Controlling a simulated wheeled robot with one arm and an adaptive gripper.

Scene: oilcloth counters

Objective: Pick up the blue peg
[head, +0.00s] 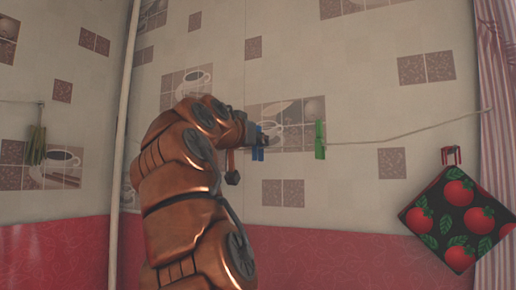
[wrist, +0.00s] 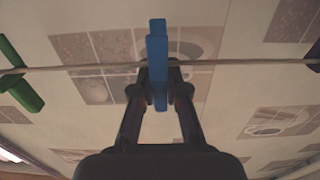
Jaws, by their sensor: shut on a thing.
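The blue peg (wrist: 157,45) stands upright on a thin cord (wrist: 225,64) in the middle of the wrist view. My gripper (wrist: 158,75) is shut on it, with one dark finger on each side of its lower part. The peg's upper end sticks up above the cord, and its lower end shows between the fingers. In the head view the blue peg (head: 259,153) is partly hidden by my gripper (head: 252,138) at the end of my copper-coloured arm.
A green peg (head: 320,140) hangs on the cord to the right in the head view. A black potholder with tomatoes (head: 458,220) hangs from a red hook (head: 451,154). A pale vertical pipe (head: 122,150) is left of my arm. A striped curtain (head: 496,60) is at far right.

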